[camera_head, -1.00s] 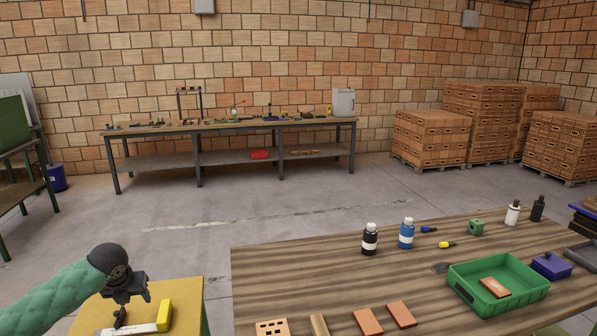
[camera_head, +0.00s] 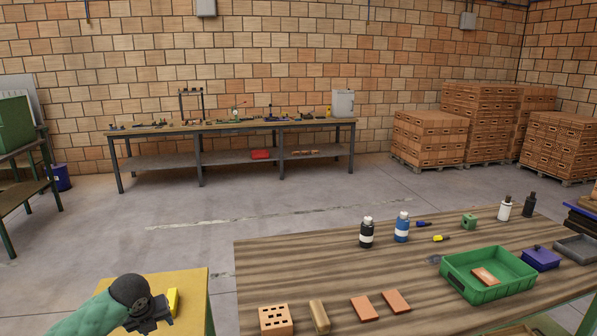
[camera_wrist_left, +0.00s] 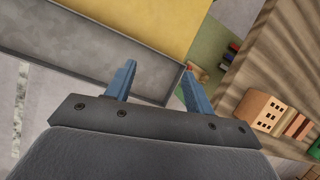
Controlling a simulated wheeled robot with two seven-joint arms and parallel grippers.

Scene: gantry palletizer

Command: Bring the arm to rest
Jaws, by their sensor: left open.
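My left arm comes in at the lower left of the head view. Its gripper (camera_head: 150,320) is over the small yellow-topped table (camera_head: 192,290), with a yellow object (camera_head: 173,300) partly hidden just behind it. In the left wrist view the two blue fingers stand apart with nothing between them (camera_wrist_left: 158,78). My right gripper is not in view.
The wooden table (camera_head: 350,262) on the right holds a holed brick (camera_head: 274,319), other bricks, bottles and a green tray (camera_head: 460,288) with a brick (camera_head: 485,276) in it. A gap separates the two tables. The floor behind is clear.

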